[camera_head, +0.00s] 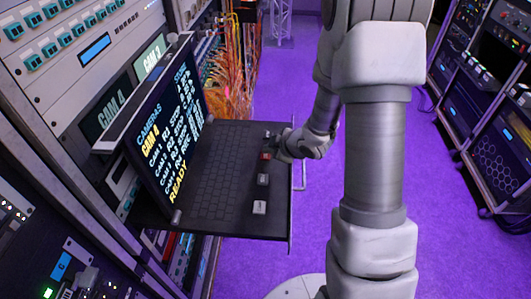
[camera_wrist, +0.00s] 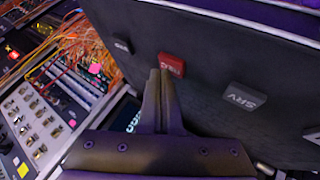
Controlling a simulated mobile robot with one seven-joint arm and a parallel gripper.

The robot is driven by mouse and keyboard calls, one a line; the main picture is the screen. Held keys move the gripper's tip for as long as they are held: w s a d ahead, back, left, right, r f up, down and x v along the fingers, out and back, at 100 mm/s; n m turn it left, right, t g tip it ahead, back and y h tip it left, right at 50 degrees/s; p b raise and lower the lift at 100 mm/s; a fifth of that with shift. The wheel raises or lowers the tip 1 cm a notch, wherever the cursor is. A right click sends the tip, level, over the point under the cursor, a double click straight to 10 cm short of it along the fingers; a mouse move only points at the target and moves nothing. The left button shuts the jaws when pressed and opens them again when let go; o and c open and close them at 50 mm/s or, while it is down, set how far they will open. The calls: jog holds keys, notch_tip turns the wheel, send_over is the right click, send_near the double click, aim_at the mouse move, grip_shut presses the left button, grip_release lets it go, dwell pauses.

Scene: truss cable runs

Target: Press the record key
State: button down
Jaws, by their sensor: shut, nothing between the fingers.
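The record key is a red key marked REC (camera_wrist: 171,64) on a dark pull-out keyboard shelf; it also shows in the head view (camera_head: 265,156). My gripper (camera_wrist: 160,74) is shut and empty, with its fingertips right at the near edge of the red key. I cannot tell whether they touch it. In the head view my gripper (camera_head: 276,147) is partly hidden by my own wrist, beside the red key. The screen (camera_head: 168,125) above the keyboard lists cameras, with CAM 4 and READY in yellow.
The keyboard shelf (camera_head: 222,225) juts from the left rack. Orange cables (camera_head: 235,80) hang behind it. A second rack (camera_head: 480,110) stands at the right, with purple floor between.

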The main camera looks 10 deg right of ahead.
aim_at(269, 156)
jog(key=shift+r, duration=0.45)
jog(key=shift+r, duration=0.1)
jog(key=shift+r+p, duration=2.3)
jog(key=shift+r, duration=0.1)
jog(key=shift+r, duration=0.1)
jog(key=s+d+r+m+h+b, duration=0.1)
jog(key=s+d+r+m+h, duration=0.25)
jog(key=r, duration=0.35)
jog(key=s+d+r+m+h+b, duration=0.1)
jog(key=s+d+r+m+h, duration=0.2)
jog(key=r, duration=0.5)
jog(key=s+a+r+m+g+y, duration=0.1)
jog(key=s+a+r+m, duration=0.1)
jog(key=s, duration=0.7)
jog(key=s+a+r+m+g+y+b, duration=0.1)
jog(key=s+a+r+m, duration=0.2)
jog(key=s, duration=0.7)
jog(key=shift+s+a+m+g+y, duration=0.2)
jog(key=shift+a+m+g+y, duration=0.2)
jog(key=shift+a+m, duration=0.7)
